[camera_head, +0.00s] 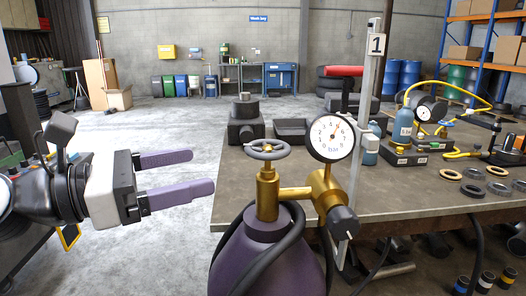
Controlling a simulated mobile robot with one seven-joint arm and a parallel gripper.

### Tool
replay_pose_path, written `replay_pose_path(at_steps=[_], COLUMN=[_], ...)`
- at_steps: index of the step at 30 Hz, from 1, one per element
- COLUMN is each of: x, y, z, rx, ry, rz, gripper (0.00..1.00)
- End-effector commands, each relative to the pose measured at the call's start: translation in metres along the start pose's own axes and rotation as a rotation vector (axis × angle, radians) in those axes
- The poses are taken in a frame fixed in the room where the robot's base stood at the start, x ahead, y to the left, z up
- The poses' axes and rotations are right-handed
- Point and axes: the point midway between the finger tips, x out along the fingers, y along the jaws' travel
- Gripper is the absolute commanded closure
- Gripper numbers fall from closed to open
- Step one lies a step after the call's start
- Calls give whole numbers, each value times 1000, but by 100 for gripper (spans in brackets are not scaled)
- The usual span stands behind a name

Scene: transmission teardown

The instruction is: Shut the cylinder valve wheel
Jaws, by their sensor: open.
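The valve wheel (267,149) is a grey spoked handwheel on top of a brass valve stem (268,192). The purple gas cylinder (262,258) stands upright below it, in front of the workbench, with a black hose looped over its shoulder. A brass regulator with a white dial gauge (332,138) and a black knob (342,219) sits to the right of the wheel. My gripper (192,174) is to the left of the wheel, its two purple fingers apart and pointing right. It is empty and does not touch the wheel or valve.
The workbench (400,190) spans the right, with a grey post (363,110) marked 1 near the regulator. A dark block (246,122) sits on the bench behind the wheel. Rings, a second gauge (431,109) and a blue bottle lie farther right. The floor behind my gripper is clear.

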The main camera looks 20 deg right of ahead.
Motion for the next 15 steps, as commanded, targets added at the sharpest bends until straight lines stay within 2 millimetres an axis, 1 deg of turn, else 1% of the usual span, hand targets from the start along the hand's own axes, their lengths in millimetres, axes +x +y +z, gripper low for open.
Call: replay_pose_path(at_steps=[1, 9, 12, 15], x=[10, 68, 87, 103], y=[-1, -1, -1, -1], z=[2, 4, 4, 4], rx=[-2, -3, -3, -2], ry=[4, 2, 0, -2], rz=[-4, -5, -6, -4], gripper=[15, 15, 15, 15])
